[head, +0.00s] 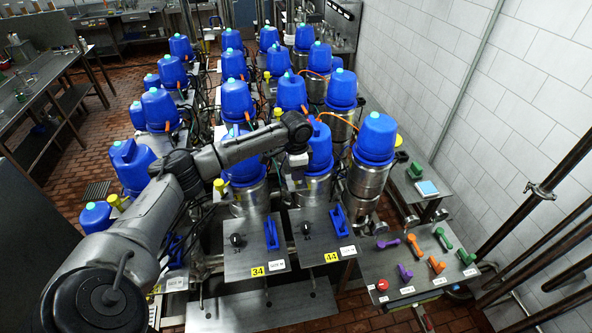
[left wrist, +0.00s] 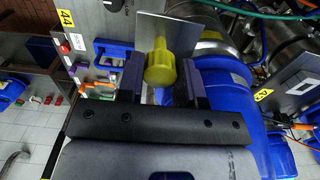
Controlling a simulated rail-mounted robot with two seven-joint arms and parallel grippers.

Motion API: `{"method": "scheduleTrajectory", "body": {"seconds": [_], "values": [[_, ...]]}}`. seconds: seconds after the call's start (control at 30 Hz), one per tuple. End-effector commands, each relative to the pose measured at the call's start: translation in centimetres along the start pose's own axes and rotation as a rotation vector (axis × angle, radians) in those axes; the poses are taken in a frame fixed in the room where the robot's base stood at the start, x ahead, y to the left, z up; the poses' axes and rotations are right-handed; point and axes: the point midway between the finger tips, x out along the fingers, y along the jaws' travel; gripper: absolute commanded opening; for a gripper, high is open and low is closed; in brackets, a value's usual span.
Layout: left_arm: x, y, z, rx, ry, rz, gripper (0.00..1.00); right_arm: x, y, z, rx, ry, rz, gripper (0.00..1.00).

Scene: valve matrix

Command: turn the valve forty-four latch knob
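The yellow latch knob (left wrist: 160,66) shows in the left wrist view, in front of a grey metal plate (left wrist: 163,28). My left gripper (left wrist: 166,80) has its two dark fingers apart, one on each side of the knob. A gap shows on the right side; I cannot tell whether the left finger touches. In the head view my left gripper (head: 297,171) is beside the blue-topped valve (head: 319,150) behind the panel labelled 44 (head: 332,257). The knob is hidden there by my gripper. My right gripper is not in view.
Panel 34 (head: 257,271) and its valve (head: 243,172) stand just left, with a yellow knob (head: 219,186). Another blue-topped valve (head: 376,138) stands close on the right. A table (head: 408,282) with coloured handles is at front right. More valves stand behind.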

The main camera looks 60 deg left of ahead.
Motion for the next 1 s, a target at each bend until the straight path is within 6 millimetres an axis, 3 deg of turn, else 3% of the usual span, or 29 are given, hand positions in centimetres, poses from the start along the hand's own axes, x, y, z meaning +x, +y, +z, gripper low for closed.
{"method": "scheduleTrajectory", "body": {"seconds": [0.2,0.57,1.0], "values": [[-0.04,0.0,0.0,0.0,0.0,0.0,0.1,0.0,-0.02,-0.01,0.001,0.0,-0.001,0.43],[-0.06,0.03,-0.04,-0.077,0.002,0.001,0.1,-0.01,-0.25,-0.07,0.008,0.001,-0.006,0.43],[-0.08,0.04,-0.04,-0.457,0.001,0.002,0.1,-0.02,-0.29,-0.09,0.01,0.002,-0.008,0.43]]}}
